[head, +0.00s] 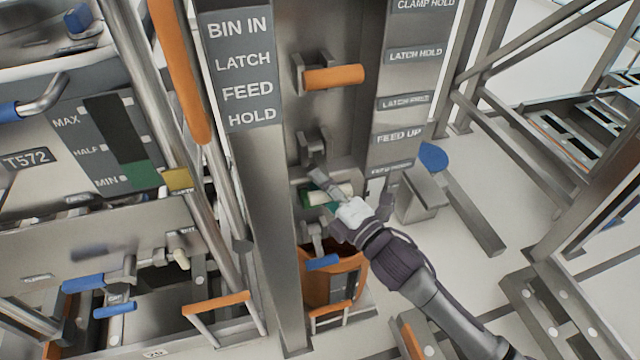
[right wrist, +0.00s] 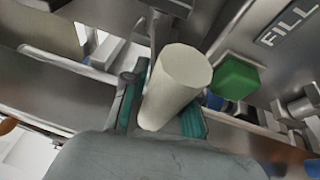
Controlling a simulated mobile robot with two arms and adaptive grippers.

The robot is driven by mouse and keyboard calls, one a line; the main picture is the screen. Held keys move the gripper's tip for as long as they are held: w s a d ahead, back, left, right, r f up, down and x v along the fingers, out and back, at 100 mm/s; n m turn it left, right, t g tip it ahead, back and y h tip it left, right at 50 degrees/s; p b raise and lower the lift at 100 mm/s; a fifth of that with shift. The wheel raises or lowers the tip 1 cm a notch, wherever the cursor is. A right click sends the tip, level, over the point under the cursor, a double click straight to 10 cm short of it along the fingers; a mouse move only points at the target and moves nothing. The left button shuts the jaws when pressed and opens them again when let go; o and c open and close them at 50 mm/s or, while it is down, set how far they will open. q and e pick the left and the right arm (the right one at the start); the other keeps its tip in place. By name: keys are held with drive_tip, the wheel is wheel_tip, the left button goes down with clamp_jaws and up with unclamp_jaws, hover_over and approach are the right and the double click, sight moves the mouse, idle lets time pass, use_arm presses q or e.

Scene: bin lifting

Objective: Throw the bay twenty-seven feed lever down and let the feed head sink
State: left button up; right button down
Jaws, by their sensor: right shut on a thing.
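A steel column with several levers stands in the middle of the head view. A lever with a cream cylindrical grip (head: 343,190) sticks out low on the column, below the "FEED UP" plate (head: 399,136). My right gripper (head: 336,196) reaches it from the lower right and is shut on this cream grip. In the right wrist view the cream grip (right wrist: 178,85) stands between the teal-padded fingers (right wrist: 160,112). The lever's pivot is hidden there. The feed head cannot be made out for sure. My left gripper is not in view.
An orange-handled lever (head: 335,77) sits higher on the column and a blue-handled lever (head: 322,262) lower. An orange bin (head: 318,278) is at its foot. A green block (right wrist: 236,77) sits close beside the grip. Tank T572 (head: 28,158) fills the left; frames stand right.

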drive_tip(key=shift+s+f+h, duration=0.1)
drive_tip(key=shift+f+h, duration=0.2)
drive_tip(key=shift+f, duration=0.6)
drive_tip(key=c, duration=1)
unclamp_jaws()
drive_tip(key=shift+r, duration=0.2)
drive_tip(key=shift+d+r, duration=0.1)
drive_tip(key=v, duration=1.2)
drive_tip(key=shift+f, duration=0.2)
